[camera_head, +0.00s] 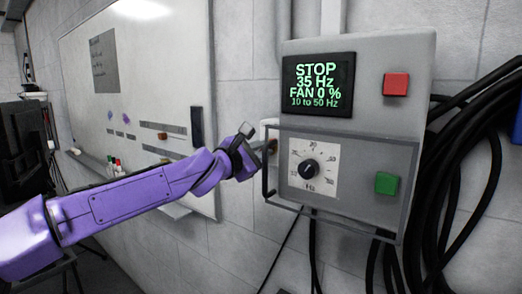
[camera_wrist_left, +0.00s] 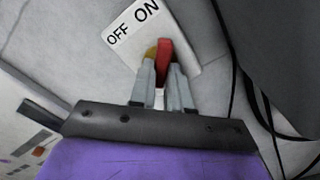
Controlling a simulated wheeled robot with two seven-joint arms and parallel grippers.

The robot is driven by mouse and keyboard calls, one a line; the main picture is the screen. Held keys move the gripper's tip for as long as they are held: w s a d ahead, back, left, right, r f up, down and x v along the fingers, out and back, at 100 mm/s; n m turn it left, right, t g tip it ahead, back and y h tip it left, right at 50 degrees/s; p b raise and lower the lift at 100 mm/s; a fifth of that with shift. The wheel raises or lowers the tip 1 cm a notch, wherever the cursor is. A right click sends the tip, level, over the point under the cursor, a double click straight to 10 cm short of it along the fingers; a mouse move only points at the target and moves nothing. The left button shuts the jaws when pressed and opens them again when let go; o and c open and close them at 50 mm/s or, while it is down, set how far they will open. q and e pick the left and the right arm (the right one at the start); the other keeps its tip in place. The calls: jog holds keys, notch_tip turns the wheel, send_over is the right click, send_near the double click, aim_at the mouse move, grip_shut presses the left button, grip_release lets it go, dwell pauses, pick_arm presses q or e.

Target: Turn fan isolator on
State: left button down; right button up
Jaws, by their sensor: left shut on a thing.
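The fan isolator is on the wall, left of the control box; its white plate, marked OFF and ON, shows in the left wrist view (camera_wrist_left: 128,40). Its red handle (camera_wrist_left: 163,62) stands between the fingers of my left gripper (camera_wrist_left: 163,82), with a yellow part beside it. My left gripper is shut on this handle. I cannot tell clearly which mark the handle points to. In the head view my left gripper (camera_head: 261,149) reaches to the box's left edge, and the isolator is mostly hidden there. My right gripper is not in view.
The grey control box (camera_head: 415,65) has a display (camera_head: 318,83) reading STOP, 35 Hz, FAN 0 %. It carries a red button (camera_head: 396,83), a green button (camera_head: 387,183), a dial (camera_head: 309,168) and a clear framed cover. Black cables hang right and below. A whiteboard (camera_head: 150,75) is at left.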

pick_arm(q)
jog(key=c, duration=1.1)
grip_release()
jog(key=b+v, duration=0.3)
jog(key=v, duration=0.7)
jog(key=shift+s+a+b, duration=0.15)
jog(key=shift+s+b, duration=0.1)
jog(key=shift+b, duration=0.05)
jog(key=shift+w, duration=0.1)
